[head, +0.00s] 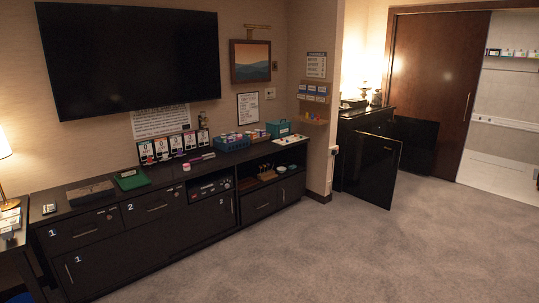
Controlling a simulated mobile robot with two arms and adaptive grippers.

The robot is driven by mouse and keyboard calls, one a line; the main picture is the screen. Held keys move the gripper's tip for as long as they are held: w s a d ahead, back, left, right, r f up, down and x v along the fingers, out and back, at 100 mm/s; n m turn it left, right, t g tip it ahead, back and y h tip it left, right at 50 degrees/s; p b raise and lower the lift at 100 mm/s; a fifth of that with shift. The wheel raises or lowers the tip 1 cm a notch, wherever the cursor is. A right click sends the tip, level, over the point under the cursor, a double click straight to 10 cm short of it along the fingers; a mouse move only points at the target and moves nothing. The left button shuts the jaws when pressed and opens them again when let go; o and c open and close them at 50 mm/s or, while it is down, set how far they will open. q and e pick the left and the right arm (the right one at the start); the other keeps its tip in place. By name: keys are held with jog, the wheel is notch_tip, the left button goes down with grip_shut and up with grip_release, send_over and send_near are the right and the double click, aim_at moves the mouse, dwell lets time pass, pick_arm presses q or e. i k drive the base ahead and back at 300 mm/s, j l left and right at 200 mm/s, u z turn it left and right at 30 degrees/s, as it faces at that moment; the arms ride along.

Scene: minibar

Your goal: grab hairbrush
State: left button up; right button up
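I cannot make out a hairbrush for certain in the head view. Several small brown-topped items (265,169) stand in the open compartment of the long black cabinet (150,245), too small to identify. Small items also lie on a white mat (291,140) at the right end of the cabinet top, and these are unclear too. Neither of my grippers is in view.
The cabinet top also bears a blue basket (232,145), a teal box (278,129), a green box (132,180) and a dark box (90,193). A black door (367,171) stands open at the right. The grey carpet (340,250) is clear.

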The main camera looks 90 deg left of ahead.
aim_at(207, 157)
jog(key=k+j+u, duration=0.1)
jog(key=j+u, duration=0.65)
jog(key=u, duration=0.2)
jog(key=j+u, duration=0.8)
jog(key=u, duration=0.15)
jog(key=i+j+u, duration=0.15)
jog(key=j+u, duration=0.15)
jog(key=u, duration=0.15)
jog(key=i+j+u, duration=0.4)
jog(key=i+j, duration=1.25)
jog(key=j, duration=0.15)
